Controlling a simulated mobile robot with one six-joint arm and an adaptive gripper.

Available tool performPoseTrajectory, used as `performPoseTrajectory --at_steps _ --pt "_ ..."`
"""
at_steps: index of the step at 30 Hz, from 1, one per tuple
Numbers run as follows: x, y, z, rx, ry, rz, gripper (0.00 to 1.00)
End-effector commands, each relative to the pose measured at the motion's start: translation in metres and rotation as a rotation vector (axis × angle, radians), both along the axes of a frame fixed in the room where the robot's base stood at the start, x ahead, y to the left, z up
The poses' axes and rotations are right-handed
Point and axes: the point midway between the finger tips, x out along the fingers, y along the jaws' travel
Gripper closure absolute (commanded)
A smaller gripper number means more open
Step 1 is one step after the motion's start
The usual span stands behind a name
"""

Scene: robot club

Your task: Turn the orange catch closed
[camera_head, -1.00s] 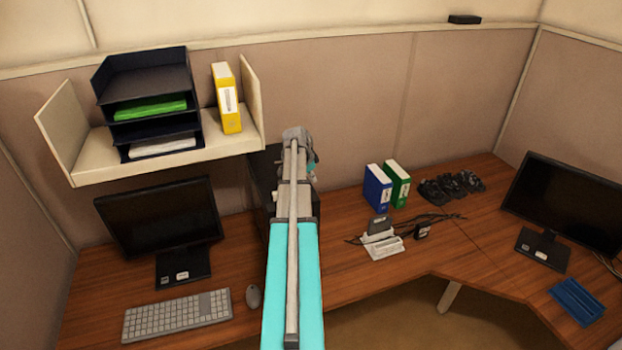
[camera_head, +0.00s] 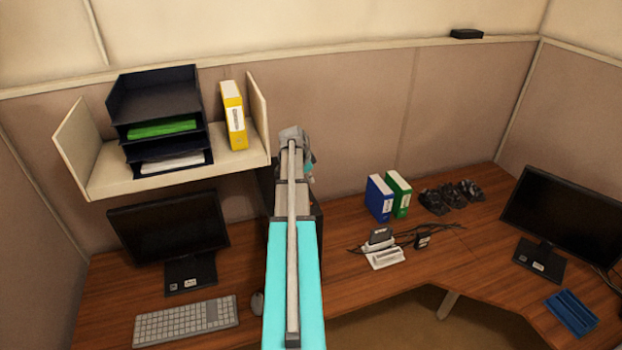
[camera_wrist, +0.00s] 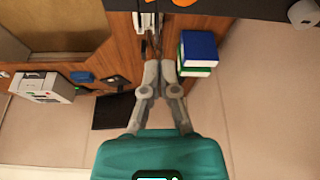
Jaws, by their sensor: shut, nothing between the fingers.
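An orange part (camera_wrist: 184,3), probably the catch, shows only as a sliver at the top edge of the wrist view, against a dark surface. Its turn position cannot be told. The dark box (camera_head: 315,219) behind my arm in the head view is mostly covered by the arm, and no orange shows there. My gripper (camera_wrist: 162,64) is shut and empty in the wrist view, its fingertips together, apart from the orange part and beside the binders in the picture. In the head view my arm hides most of the gripper.
A blue binder (camera_head: 379,198) and a green binder (camera_head: 399,195) stand on the desk right of my arm. A shelf (camera_head: 105,178) with trays and a yellow binder (camera_head: 233,115) hangs at left. Monitors (camera_head: 170,238) stand at both sides.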

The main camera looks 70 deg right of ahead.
Motion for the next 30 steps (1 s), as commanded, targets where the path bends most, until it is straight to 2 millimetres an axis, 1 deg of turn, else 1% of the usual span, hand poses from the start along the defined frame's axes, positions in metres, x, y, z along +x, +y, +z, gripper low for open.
performPoseTrajectory --at_steps 3,16,20,27,30 --pt "0.001 0.001 0.003 0.000 0.000 0.000 1.00" --pt "0.000 0.001 0.002 0.001 -0.001 0.013 1.00" --pt "-0.003 -0.002 0.002 0.001 -0.004 0.071 1.00" --pt "-0.012 -0.008 0.001 -0.003 -0.007 0.246 1.00" --pt "-0.014 -0.010 0.001 -0.005 -0.005 0.291 1.00"
